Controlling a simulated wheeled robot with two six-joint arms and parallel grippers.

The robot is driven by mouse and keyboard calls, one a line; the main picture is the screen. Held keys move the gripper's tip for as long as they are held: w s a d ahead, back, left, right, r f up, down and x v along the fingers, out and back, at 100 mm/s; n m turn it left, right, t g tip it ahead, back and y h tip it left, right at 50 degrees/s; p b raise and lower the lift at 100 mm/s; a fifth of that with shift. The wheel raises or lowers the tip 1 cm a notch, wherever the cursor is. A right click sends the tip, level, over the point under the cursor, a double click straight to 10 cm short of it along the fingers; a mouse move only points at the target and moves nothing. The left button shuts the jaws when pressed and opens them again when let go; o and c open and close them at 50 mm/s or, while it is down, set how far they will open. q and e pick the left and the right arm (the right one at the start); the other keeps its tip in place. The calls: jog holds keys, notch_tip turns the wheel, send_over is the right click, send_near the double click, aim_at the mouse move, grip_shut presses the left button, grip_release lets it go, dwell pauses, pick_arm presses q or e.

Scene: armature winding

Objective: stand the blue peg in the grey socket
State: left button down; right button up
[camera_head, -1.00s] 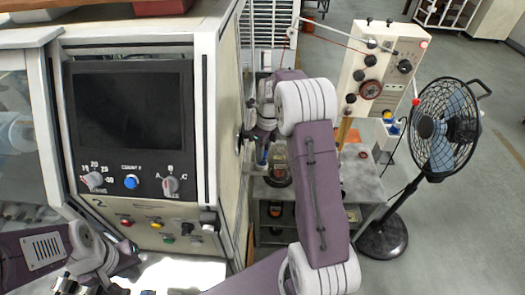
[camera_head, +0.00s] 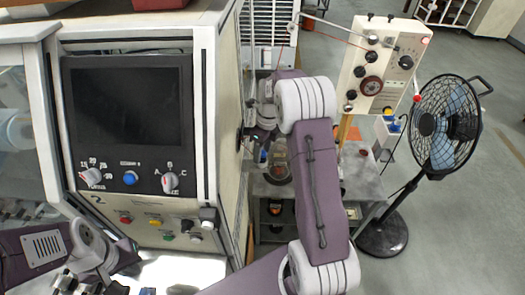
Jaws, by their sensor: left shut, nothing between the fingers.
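I cannot make out the blue peg or the grey socket for certain. A small blue thing (camera_head: 148,291) is cut off by the bottom edge, on a bright surface; I cannot tell what it is. My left gripper (camera_head: 76,288) is at the bottom left, partly cut off by the frame, shut and empty, just left of that blue thing. My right arm rises from the bottom middle and bends back toward the machine's side. My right gripper (camera_head: 250,134) is small and partly hidden there, beside the side panel; its fingers are not clear.
A machine with a dark screen (camera_head: 128,105) and knobs fills the left. A bright worktop (camera_head: 185,272) lies below it. Behind my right arm stand a grey bench (camera_head: 365,185) and a cream winding unit (camera_head: 375,65). A fan (camera_head: 447,125) stands at the right beside open floor.

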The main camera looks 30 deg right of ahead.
jog(key=r, duration=0.2)
jog(key=r+b, duration=0.1)
jog(key=r, duration=0.2)
jog(key=r+b, duration=0.1)
jog(key=r, duration=0.2)
jog(key=shift+s+d+r, duration=0.1)
jog(key=shift+s+d, duration=0.1)
jog(key=shift+d, duration=0.15)
jog(key=shift+r, duration=0.45)
jog(key=shift+d, duration=0.1)
